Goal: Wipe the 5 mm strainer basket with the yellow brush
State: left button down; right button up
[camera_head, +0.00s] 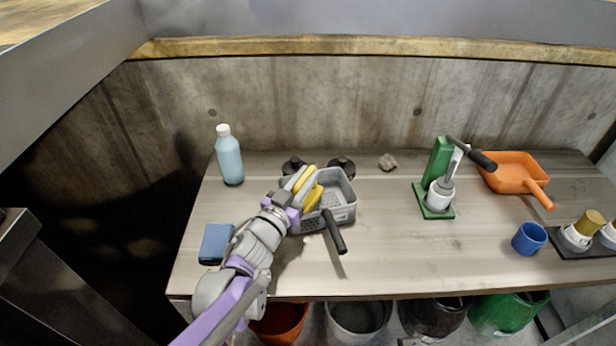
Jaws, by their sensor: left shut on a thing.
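The strainer basket (340,197) is a grey, open, rectangular basket with a perforated wall and a black handle pointing toward the front. It stands on the bench, left of the middle. My left gripper (299,186) is over the basket's left side, shut on the yellow brush (313,199). The brush is at or inside the basket's left part; I cannot tell whether it touches the basket's floor. My gripper and arm hide the basket's left end. My right gripper is not in view.
A blue bottle (229,160) and a blue block (215,244) stand left. Two dark round things sit behind the basket. A green press (437,185), orange dustpan (514,172), blue cup (529,239) and stone (388,162) are right. Bench space right of the basket is clear.

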pick_arm(q)
jog(key=shift+r+p, duration=1.8)
jog(key=shift+r, duration=1.25)
jog(key=shift+r, duration=0.1)
jog(key=shift+r+p, duration=0.95)
jog(key=shift+r, duration=0.45)
